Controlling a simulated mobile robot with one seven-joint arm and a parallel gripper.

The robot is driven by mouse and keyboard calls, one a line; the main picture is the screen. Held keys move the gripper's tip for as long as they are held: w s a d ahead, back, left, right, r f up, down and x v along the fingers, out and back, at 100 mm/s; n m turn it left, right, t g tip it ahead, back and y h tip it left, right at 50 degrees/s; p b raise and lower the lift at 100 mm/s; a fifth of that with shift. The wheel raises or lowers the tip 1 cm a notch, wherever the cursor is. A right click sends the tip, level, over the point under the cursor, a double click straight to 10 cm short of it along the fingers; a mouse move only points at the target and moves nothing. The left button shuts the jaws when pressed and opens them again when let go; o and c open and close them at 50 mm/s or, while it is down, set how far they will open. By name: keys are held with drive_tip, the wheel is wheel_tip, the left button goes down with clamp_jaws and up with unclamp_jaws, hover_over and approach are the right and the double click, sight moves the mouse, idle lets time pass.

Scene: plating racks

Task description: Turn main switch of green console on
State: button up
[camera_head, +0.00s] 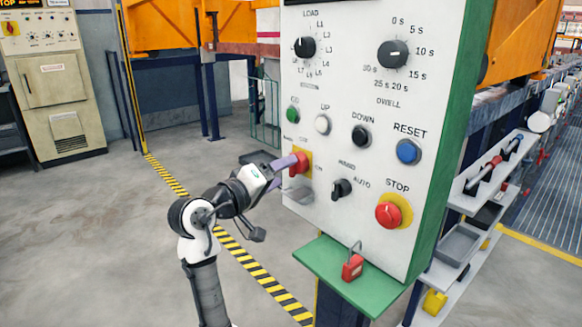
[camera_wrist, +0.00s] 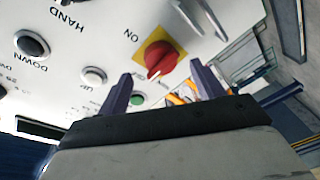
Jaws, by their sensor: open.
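The green console (camera_head: 448,150) has a white front panel. Its main switch (camera_head: 300,163) is a red knob on a yellow plate at the panel's left edge; it also shows in the wrist view (camera_wrist: 160,58). There, the knob's pale mark points toward the lower edge, on the side of the green button, and away from the "ON" lettering. My gripper (camera_head: 284,166) is at the switch, and in the wrist view (camera_wrist: 161,72) its two purple fingers are open on either side of the knob, with gaps visible. Contact cannot be told from the head view.
A silver handle (camera_head: 297,193) sticks out just below the switch. Black, white, blue and red controls, including the STOP button (camera_head: 389,213), are on the same panel. Open floor lies to the left.

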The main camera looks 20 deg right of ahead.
sight(291, 168)
drive_tip(key=shift+x, duration=2.2)
drive_tip(key=c, duration=0.9)
drive_tip(key=shift+o, duration=0.2)
